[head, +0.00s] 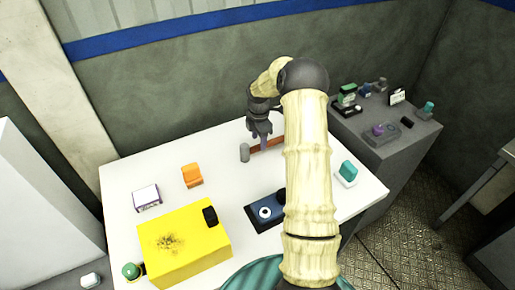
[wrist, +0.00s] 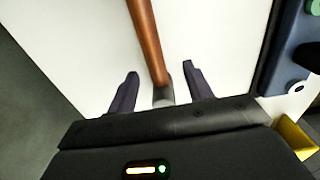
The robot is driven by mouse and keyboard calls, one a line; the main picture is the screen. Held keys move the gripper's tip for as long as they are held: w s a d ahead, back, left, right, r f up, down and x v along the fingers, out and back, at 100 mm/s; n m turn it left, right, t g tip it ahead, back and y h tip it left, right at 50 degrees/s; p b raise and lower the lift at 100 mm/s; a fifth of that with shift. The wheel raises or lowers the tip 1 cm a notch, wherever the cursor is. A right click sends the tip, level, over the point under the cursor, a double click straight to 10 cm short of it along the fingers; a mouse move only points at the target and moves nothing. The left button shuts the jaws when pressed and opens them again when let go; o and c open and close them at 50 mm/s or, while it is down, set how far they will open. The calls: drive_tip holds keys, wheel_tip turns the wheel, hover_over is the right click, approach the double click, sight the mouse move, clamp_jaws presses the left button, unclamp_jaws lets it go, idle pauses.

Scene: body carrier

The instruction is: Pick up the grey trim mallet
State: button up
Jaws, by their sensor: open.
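The trim mallet, with a grey head (head: 245,153) and a brown handle (head: 267,144), lies on the white table toward its back edge. My arm hides the right end of its handle in the head view. My gripper (head: 262,138) is over the handle, close to the head. In the wrist view the open gripper (wrist: 160,69) has one dark finger on each side of the mallet, apart from it. The brown handle (wrist: 146,40) runs up between the fingers, and the grey head (wrist: 164,96) is partly hidden by the gripper body. I cannot tell the exact height above the table.
On the white table (head: 130,185) are an orange block (head: 192,175), a white-and-purple box (head: 147,198), a yellow box (head: 185,245), a blue device (head: 264,212) and a teal-topped item (head: 347,173). A grey side table (head: 400,150) holds several small items. Walls stand behind.

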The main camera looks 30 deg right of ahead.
sight(257, 145)
drive_tip(key=shift+w+a+f+p, duration=0.15)
drive_tip(key=shift+f+p, duration=0.15)
drive_tip(key=shift+f, duration=0.55)
drive_tip(key=shift+w+d+f+p, duration=0.1)
drive_tip(key=shift+f+p, duration=0.15)
drive_tip(key=shift+f, duration=0.65)
drive_tip(key=shift+w+a+f+p, duration=0.15)
drive_tip(key=shift+f+p, duration=0.15)
drive_tip(key=shift+f, duration=0.55)
drive_tip(key=shift+d, duration=0.1)
drive_tip(key=shift+r, duration=0.1)
clamp_jaws()
